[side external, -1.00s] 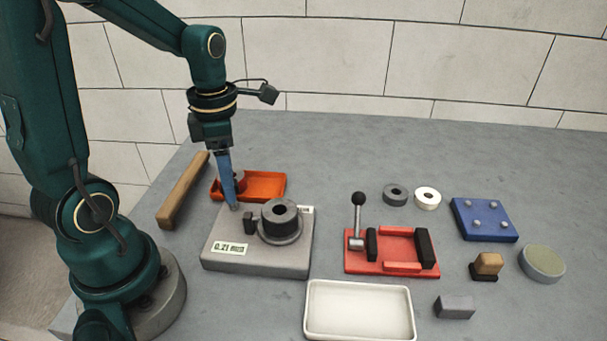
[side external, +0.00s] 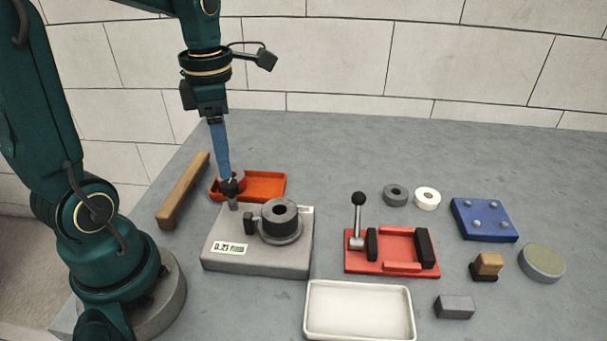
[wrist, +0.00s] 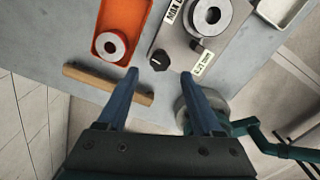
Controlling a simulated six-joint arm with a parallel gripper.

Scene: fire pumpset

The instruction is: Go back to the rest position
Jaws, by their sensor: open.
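My gripper (side external: 226,178) points down above the black knob (side external: 231,188) at the back-left corner of the grey base unit (side external: 222,262). In the wrist view its two blue fingers stand apart with nothing between them, and the knob (wrist: 159,60) shows just beyond the tips. The ring also shows in the wrist view (wrist: 228,14).
An orange tray (side external: 265,188) behind the unit holds a ring, seen in the wrist view (wrist: 104,46). A wooden bar (side external: 183,190) lies left. A red fixture (side external: 400,267) with a lever, a white tray (side external: 310,322) and a blue plate (side external: 484,219) are to the right. Space above is clear.

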